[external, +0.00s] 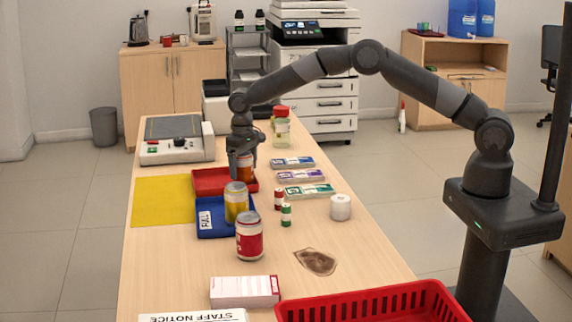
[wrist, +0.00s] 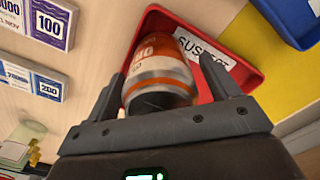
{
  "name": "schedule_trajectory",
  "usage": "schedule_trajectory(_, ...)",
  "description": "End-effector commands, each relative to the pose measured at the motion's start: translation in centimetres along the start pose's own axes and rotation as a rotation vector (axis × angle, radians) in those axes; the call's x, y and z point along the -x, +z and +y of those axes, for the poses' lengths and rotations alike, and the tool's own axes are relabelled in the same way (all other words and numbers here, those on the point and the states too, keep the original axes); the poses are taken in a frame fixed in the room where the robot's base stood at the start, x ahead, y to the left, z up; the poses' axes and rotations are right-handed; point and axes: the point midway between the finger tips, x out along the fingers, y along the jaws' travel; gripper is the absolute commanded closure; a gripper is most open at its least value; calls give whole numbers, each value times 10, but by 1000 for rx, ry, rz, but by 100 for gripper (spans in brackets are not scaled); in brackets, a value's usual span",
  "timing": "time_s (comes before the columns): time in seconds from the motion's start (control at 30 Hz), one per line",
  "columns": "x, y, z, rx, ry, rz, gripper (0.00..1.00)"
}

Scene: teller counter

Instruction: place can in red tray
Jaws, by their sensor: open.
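An orange-and-white can (wrist: 160,62) sits between the parted fingers of my gripper (wrist: 162,78) in the wrist view. The can (external: 245,168) is partly hidden by my gripper (external: 241,163) in the external view. It is at the right part of the red tray (external: 208,182), which bears a SUSPECT label in the wrist view (wrist: 245,76). The can looks upright inside the tray, but its base is hidden. My gripper is open, with its fingers on either side of the can. I cannot tell whether they touch it.
A blue tray (external: 212,230) marked FULL holds a yellow can (external: 236,201). A red can (external: 249,238) stands in front of it. Banknote bundles (external: 301,176), small rolls (external: 286,215) and a white roll (external: 340,207) lie to the right. A red basket (external: 372,306) is at the near end.

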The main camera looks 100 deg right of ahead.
Motion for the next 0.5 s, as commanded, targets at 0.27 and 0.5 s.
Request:
schedule_trajectory(0.27, 28, -1, 0, 0, 0, 4, 19)
schedule_trajectory(0.5, 81, -1, 0, -1, -1, 3, 19)
